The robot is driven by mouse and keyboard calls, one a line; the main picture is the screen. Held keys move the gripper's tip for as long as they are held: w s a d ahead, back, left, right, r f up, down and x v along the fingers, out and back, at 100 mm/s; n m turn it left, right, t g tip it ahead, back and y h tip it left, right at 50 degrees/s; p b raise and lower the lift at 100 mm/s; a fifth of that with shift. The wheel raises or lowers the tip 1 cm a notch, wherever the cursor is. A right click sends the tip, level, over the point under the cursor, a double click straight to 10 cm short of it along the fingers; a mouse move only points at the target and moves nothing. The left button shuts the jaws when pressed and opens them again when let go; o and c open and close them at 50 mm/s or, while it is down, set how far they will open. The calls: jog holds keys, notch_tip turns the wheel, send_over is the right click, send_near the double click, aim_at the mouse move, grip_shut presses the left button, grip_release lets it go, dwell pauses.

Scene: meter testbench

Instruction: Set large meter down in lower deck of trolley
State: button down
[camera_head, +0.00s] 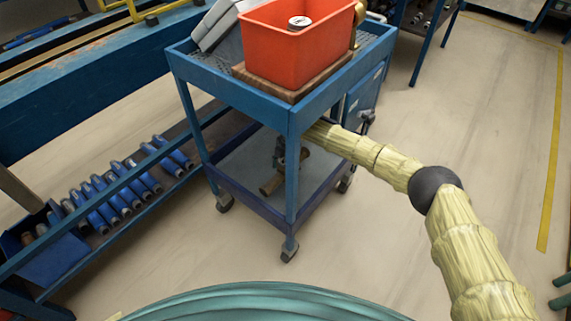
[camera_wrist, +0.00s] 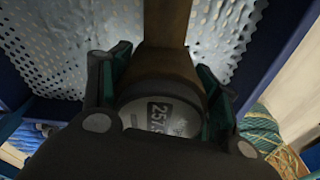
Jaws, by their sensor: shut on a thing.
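The large meter is a brown, pipe-like body (camera_head: 271,186) with a round grey display face (camera_wrist: 160,115) that reads 257. It is inside the blue trolley (camera_head: 292,130), low over the grey lower deck (camera_head: 235,163). My gripper (camera_wrist: 163,78) is shut on the meter, with green-lined fingers on both sides of it. In the head view my gripper (camera_head: 292,158) is partly hidden by the trolley's front post and upper deck. The perforated deck shows around the meter in the wrist view (camera_wrist: 55,45). I cannot tell whether the meter touches the deck.
The trolley's upper deck holds a red bin (camera_head: 297,45) on a wooden board (camera_head: 292,86), beside grey boxes (camera_head: 222,25). My arm enters under the upper deck from the right. A rack with several blue cylinders (camera_head: 118,190) stands at the left. The floor at right is clear.

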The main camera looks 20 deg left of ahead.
jog(key=shift+a+f+b, duration=0.1)
jog(key=shift+f+b, duration=0.2)
jog(key=shift+f, duration=1.45)
jog(key=shift+c, duration=1.9)
grip_release()
jog(key=shift+f, duration=0.15)
jog(key=shift+w+d+r+p, duration=0.1)
jog(key=shift+r+p, duration=0.05)
jog(key=shift+r, duration=1.1)
jog(key=shift+w+d+r+p, duration=0.1)
jog(key=shift+w+r+p, duration=0.1)
jog(key=shift+r, duration=1.1)
jog(key=shift+w+d+r+p, duration=0.1)
jog(key=shift+r+p, duration=0.05)
jog(key=shift+r, duration=1.1)
